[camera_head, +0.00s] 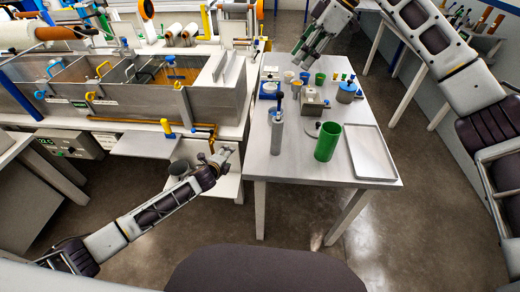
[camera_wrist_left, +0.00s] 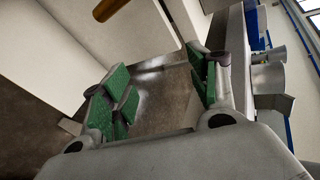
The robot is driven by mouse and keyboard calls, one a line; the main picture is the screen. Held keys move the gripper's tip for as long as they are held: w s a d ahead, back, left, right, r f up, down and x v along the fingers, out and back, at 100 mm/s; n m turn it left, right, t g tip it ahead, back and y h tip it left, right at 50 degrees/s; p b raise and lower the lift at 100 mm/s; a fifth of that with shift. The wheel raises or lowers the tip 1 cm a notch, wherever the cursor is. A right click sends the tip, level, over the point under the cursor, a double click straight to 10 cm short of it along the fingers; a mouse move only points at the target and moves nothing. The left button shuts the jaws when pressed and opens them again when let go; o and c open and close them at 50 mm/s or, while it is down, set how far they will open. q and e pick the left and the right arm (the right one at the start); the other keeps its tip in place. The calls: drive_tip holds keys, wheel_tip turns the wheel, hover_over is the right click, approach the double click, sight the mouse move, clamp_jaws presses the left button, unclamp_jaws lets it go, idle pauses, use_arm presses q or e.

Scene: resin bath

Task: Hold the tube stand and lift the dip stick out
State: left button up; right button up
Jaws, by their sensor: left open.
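The tube stand (camera_head: 277,134) is a grey upright cylinder near the front left of the grey table. The dip stick (camera_head: 280,101) is a thin upright rod with a dark blue top, standing in the tube; its lower part is hidden inside. My left gripper (camera_head: 222,157) is left of the tube stand, beyond the table's left edge and apart from it. In the left wrist view the left gripper (camera_wrist_left: 160,90) is open, with green pads and nothing between them. My right gripper (camera_head: 305,54) is over the table's far end, seemingly open and empty, away from the tube stand.
A green cup (camera_head: 327,141), a flat grey tray (camera_head: 370,152) and a small metal box (camera_head: 312,107) stand right of the tube. Small cups and a blue-lidded pot (camera_head: 346,92) are behind. A steel bath (camera_head: 130,98) with compartments fills the left.

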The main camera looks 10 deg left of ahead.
use_arm(q)
drive_tip(key=d+r+m+t+h, duration=0.1)
drive_tip(key=d+r+m, duration=0.3)
drive_tip(key=r, duration=0.3)
drive_tip(key=m+h, duration=0.2)
drive_tip(key=m, duration=1.2)
approach(274, 138)
drive_tip(key=a, duration=0.1)
drive_tip(key=shift+s+r+m, duration=0.4)
drive_tip(key=shift+s+r, duration=0.1)
drive_tip(key=shift+s, duration=0.35)
drive_tip(key=shift+w, duration=0.1)
drive_tip(key=shift+d+x, duration=0.15)
drive_tip(key=shift+x, duration=3.25)
drive_tip(key=shift+d+x, duration=0.15)
drive_tip(key=shift+x, duration=3.3)
drive_tip(key=shift+f, duration=0.1)
drive_tip(key=shift+c, duration=0.4)
